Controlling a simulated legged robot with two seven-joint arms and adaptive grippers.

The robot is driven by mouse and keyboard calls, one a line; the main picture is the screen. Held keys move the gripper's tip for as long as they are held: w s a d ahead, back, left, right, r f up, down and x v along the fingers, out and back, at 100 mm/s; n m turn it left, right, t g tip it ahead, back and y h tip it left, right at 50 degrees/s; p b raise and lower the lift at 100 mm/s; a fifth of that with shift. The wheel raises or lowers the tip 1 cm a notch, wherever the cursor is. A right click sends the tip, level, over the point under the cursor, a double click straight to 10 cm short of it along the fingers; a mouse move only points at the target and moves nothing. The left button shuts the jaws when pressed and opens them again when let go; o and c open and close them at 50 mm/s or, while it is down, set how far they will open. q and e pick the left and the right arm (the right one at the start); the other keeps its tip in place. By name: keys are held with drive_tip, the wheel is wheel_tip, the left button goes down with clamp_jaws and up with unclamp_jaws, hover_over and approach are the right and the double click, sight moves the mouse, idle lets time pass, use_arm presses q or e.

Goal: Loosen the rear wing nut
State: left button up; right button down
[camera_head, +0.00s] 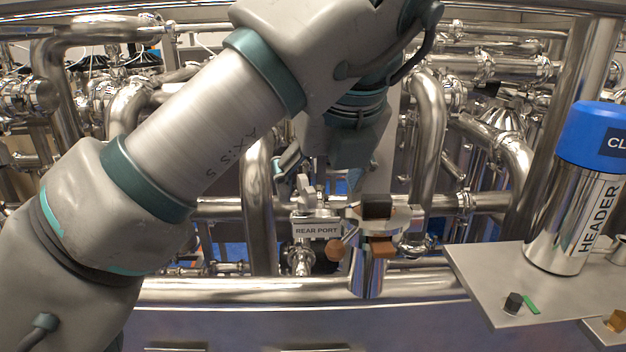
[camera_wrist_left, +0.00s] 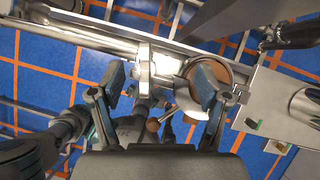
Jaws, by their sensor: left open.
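A "REAR PORT" label (camera_head: 317,230) hangs on the steel pipework in the middle of the head view. Just above it is a small upright metal piece (camera_head: 303,190), which may be the rear wing nut; its shape is too small to be sure. A pale clamp (camera_wrist_left: 145,65) shows in the wrist view near a brown-faced round port end (camera_wrist_left: 212,72). A brown ball knob (camera_head: 335,250) hangs beside the port. My left gripper (camera_head: 320,172) points down above the port area. In the wrist view its fingers (camera_wrist_left: 158,82) are apart, with nothing held. My right gripper is not visible.
A steel shelf (camera_head: 480,270) at right carries a blue-capped "HEADER" cylinder (camera_head: 575,210) and a small black knob (camera_head: 513,303). A dark-topped block (camera_head: 377,207) sits right of the label. Dense pipes crowd behind; a horizontal rail (camera_head: 220,290) runs in front.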

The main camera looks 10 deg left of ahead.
use_arm(q)
drive_tip(key=shift+s+a+m+t+h+b, duration=0.15)
drive_tip(key=shift+s+m+h+b, duration=0.1)
drive_tip(key=shift+m, duration=0.35)
drive_tip(key=shift+s+m+t+h+b, duration=0.15)
drive_tip(key=shift+m+h, duration=0.1)
drive_tip(key=shift+m, duration=0.35)
drive_tip(key=shift+w+a, duration=0.15)
drive_tip(key=shift+a, duration=0.5)
drive_tip(key=shift+d, duration=0.4)
drive_tip(key=c, duration=0.7)
clamp_jaws()
drive_tip(key=shift+s+a, duration=0.2)
drive_tip(key=shift+a, duration=0.2)
drive_tip(key=shift+d+r+n+y+p, duration=0.1)
drive_tip(key=shift+d+n+y+p, duration=0.15)
drive_tip(key=shift+n+y+p, duration=0.35)
drive_tip(key=shift+n, duration=0.6)
drive_tip(key=shift+o, duration=0.8)
unclamp_jaws()
drive_tip(key=shift+w, duration=0.1)
drive_tip(key=o, duration=0.5)
drive_tip(key=shift+w+d, duration=0.15)
drive_tip(key=shift+w, duration=0.05)
